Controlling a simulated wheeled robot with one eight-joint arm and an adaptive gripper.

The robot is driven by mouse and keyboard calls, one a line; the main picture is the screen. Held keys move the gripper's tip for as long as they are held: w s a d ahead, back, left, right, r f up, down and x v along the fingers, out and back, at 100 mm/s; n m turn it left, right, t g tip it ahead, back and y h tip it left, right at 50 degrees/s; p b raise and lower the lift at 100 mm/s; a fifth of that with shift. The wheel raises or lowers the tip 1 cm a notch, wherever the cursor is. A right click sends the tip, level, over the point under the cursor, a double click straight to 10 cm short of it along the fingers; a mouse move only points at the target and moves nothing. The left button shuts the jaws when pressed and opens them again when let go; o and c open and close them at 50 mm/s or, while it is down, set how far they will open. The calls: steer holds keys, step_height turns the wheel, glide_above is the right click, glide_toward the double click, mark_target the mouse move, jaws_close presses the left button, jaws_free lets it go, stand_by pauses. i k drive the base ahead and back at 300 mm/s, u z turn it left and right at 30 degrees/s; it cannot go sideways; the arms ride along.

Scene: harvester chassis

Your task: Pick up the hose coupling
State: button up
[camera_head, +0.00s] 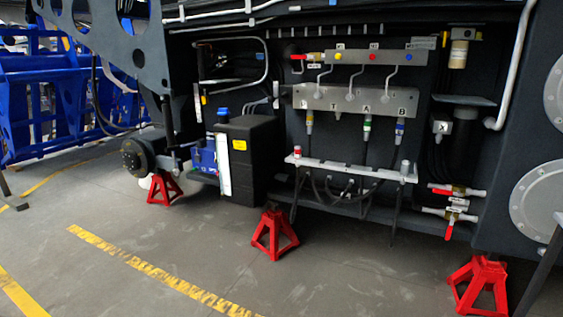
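Several hose ends hang below a grey plate (352,99) marked with letters, P at its left end and B at its right. A yellow-banded coupling (309,118), a green-banded coupling (367,125) and a blue-banded coupling (399,130) sit at its lower edge with dark hoses below. A red-topped fitting (297,152) stands at the left end of a white rail (345,169). I cannot tell which one is the task's hose coupling. My gripper is not in view.
Red jack stands stand on the floor at left (164,187), middle (273,233) and right (481,285). A black tank (252,155) is left of the rail. Red-handled valves (452,209) sit at right. The grey floor in front is open.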

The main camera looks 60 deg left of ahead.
mark_target(297, 154)
steer(key=u, duration=2.2)
